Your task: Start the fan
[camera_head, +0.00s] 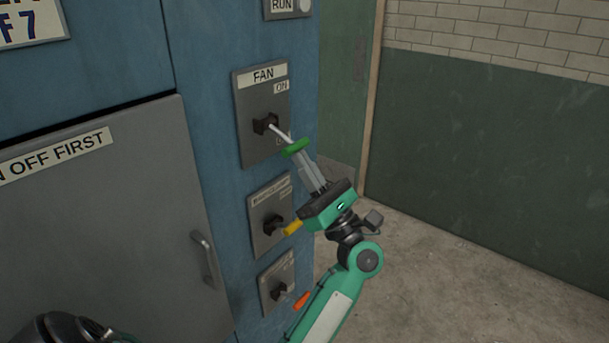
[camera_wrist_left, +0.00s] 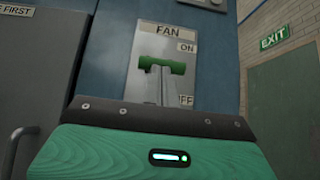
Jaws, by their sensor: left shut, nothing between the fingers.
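The FAN switch plate (camera_head: 262,90) is on the side of the blue cabinet, marked ON at the top. OFF shows at its lower right in the left wrist view. Its lever (camera_head: 280,133) sticks out and ends in a green crossbar grip (camera_head: 295,147); the grip is also in the left wrist view (camera_wrist_left: 162,66), between the two marks. My left gripper (camera_head: 304,163) is shut and empty, its fingertips right at the underside of the green grip. I cannot tell whether they touch. My right gripper is not in view.
Below are two more switch plates, with a yellow-tipped lever (camera_head: 292,228) and an orange-tipped lever (camera_head: 302,300). A grey door (camera_head: 95,220) with a handle (camera_head: 205,258) is on the left. Open concrete floor (camera_head: 450,280) lies on the right. An EXIT sign (camera_wrist_left: 273,39) hangs above a green door.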

